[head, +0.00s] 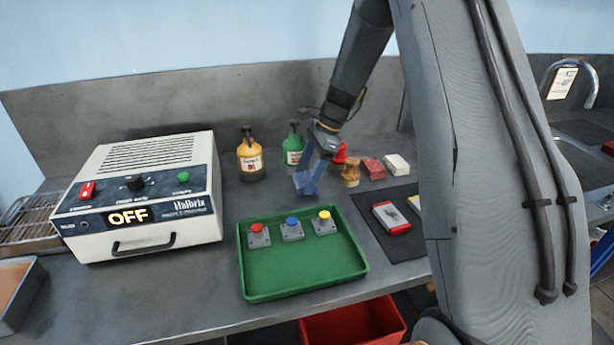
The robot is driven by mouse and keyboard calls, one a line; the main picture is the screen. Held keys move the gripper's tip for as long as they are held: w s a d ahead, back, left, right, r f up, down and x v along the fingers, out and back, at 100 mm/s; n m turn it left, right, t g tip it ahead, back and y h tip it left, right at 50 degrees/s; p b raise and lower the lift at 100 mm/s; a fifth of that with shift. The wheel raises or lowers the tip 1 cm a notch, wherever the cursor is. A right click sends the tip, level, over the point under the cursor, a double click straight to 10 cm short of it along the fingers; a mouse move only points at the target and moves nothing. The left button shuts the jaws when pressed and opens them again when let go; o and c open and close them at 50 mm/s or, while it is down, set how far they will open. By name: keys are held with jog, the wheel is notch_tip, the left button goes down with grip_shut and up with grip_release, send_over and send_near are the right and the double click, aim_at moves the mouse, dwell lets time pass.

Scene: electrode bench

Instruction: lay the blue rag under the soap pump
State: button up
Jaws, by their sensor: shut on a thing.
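My gripper (326,143) is at the back middle of the bench, pointing down and shut on the blue rag (308,174). The rag hangs below the jaws, close to the bench top; I cannot tell whether its lower edge touches. Two pump bottles stand upright left of the gripper: an amber one with a dark pump head (251,158) and a green one with a white label (292,147). I cannot read which is the soap pump. The green bottle is close beside the rag and gripper. No cloth shows under either bottle.
A green tray (302,279) with red, blue and yellow button blocks lies in front. A white power unit reading OFF (140,195) stands left. A brown jar (350,173), a red block (373,168) and a white block (397,164) sit right of the gripper. A dark mat (400,246) lies right.

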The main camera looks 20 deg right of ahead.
jog(key=shift+f, duration=0.1)
jog(key=o, duration=1)
jog(key=b+v, duration=0.3)
jog(key=v, duration=0.9)
jog(key=s+a+f+n+h, duration=0.1)
jog(key=s+n, duration=0.2)
jog(key=s, duration=0.1)
jog(key=s+a+f+n+h, duration=0.1)
jog(key=s+f+n, duration=0.1)
jog(key=s, duration=0.3)
jog(key=s+a+f+n, duration=0.1)
jog(key=s+f+n, duration=0.1)
jog(key=s+n, duration=0.2)
jog(key=shift+s+a+f+h, duration=0.1)
jog(key=shift+s+f+h, duration=0.1)
jog(key=shift+s+h, duration=0.25)
jog(key=s+f+n, duration=0.1)
jog(key=s+n, duration=0.2)
jog(key=s, duration=0.1)
jog(key=s+f+n+h, duration=0.1)
jog(key=s+f+n, duration=0.1)
jog(key=s+n, duration=0.1)
jog(key=s+a+f+n+t, duration=0.1)
jog(key=s+n, duration=0.2)
jog(key=s, duration=0.3)
jog(key=shift+s+a+f+h, duration=0.1)
jog(key=shift+f+h, duration=0.15)
